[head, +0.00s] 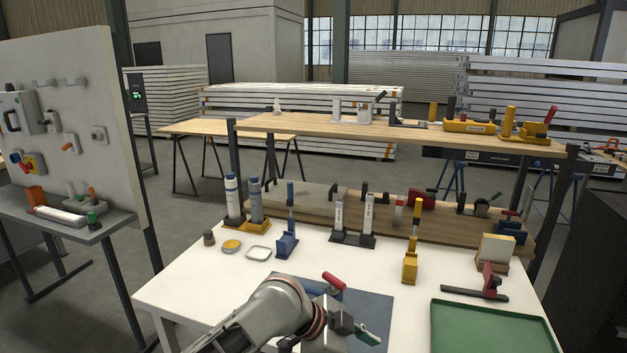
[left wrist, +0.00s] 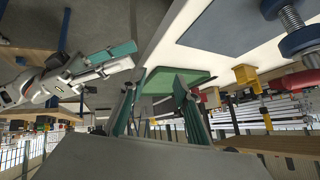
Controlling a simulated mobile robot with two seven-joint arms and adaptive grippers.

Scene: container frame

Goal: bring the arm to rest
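My left arm (head: 265,315) reaches in from the bottom of the head view over the front of the white table. Its gripper (head: 368,336) is at the lower middle, partly cut off by the frame edge. In the left wrist view, the two fingers of my left gripper (left wrist: 160,100) stand apart with nothing between them.
The white table (head: 205,285) holds a blue mat (head: 375,308), a green tray (head: 490,330) and several tools and stands along its back. A red handle (head: 333,282) rises close to my left wrist. A wooden shelf (head: 400,135) spans behind. A panel (head: 75,120) stands at the left.

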